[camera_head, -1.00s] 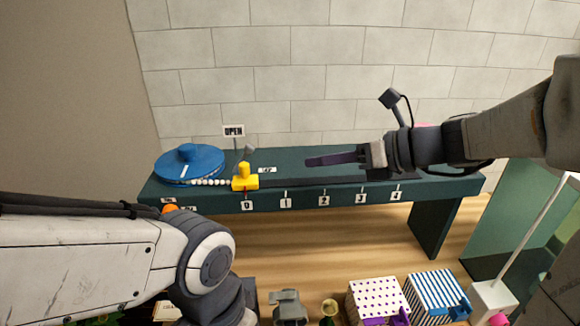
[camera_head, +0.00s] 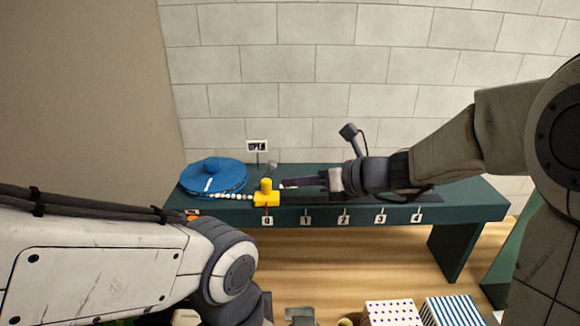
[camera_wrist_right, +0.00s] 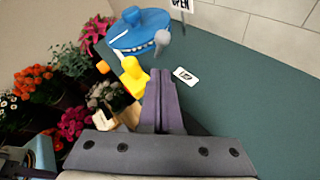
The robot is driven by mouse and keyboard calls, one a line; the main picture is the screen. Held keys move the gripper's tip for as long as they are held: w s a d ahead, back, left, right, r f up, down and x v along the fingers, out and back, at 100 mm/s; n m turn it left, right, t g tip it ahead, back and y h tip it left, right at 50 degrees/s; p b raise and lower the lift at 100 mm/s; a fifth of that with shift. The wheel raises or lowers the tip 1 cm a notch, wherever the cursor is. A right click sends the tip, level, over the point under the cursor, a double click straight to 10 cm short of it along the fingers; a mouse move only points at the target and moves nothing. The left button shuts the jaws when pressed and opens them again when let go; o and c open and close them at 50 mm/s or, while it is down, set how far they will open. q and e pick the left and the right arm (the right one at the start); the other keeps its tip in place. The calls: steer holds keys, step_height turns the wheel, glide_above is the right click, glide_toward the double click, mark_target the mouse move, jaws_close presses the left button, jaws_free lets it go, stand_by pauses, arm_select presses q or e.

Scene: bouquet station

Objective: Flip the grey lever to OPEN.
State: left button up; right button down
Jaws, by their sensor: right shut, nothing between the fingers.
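The grey lever's round knob (camera_head: 272,166) stands at the back of the green bench, just right of and below the OPEN sign (camera_head: 257,146). In the right wrist view the knob (camera_wrist_right: 162,37) shows beyond my fingertips, near the blue disc; which way the lever leans is hard to tell. My right gripper (camera_head: 284,184) is shut and empty, with its purple fingers pointing left, close to the yellow block (camera_head: 267,194) and in front of and right of the knob. In the wrist view its fingertips (camera_wrist_right: 160,73) appear apart from the knob.
A round blue disc (camera_head: 212,175) with a string of white beads sits at the bench's left end. A white label (camera_wrist_right: 185,75) lies right of my fingers. Numbered tags line the bench's front edge. Flowers (camera_wrist_right: 70,62) and patterned boxes (camera_head: 392,313) stand below the bench.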

mark_target(264, 176)
steer(key=shift+w+a+r+p, duration=0.4)
steer(key=shift+w+a+r, duration=0.2)
steer(key=shift+w+a, duration=0.3)
steer(key=shift+w, duration=0.1)
